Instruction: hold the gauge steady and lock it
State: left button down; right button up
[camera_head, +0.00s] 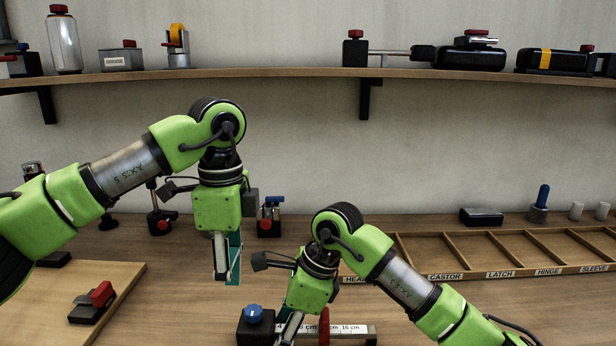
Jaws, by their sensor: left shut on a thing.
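The gauge (350,330) lies at the bottom middle of the head view. It has a white scale marked in cm, a blue knob (254,314) on a dark block at its left end and a red upright part (324,326) on the scale. My right gripper (287,332) reaches down in front of the gauge's left part. Its fingertips run to the picture's lower edge, so its opening and any contact are unclear.
A wooden compartment tray (440,272) with labels such as CASTOR, LATCH and HINGE stands at the right. A board (125,290) with a red-topped clamp (93,302) lies at the left. Small fixtures stand behind my left gripper. A loaded shelf (270,73) runs along the wall.

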pick_arm(q)
jog(key=shift+s+f, duration=0.1)
jog(key=shift+f, duration=3.4)
jog(key=shift+w+d, duration=0.25)
jog(key=shift+d, duration=0.3)
jog(key=shift+w, duration=0.75)
jog(key=shift+a, duration=0.2)
jog(key=shift+w+a, duration=0.15)
jog(key=shift+a, duration=0.1)
notch_tip(320, 180, up, 6)
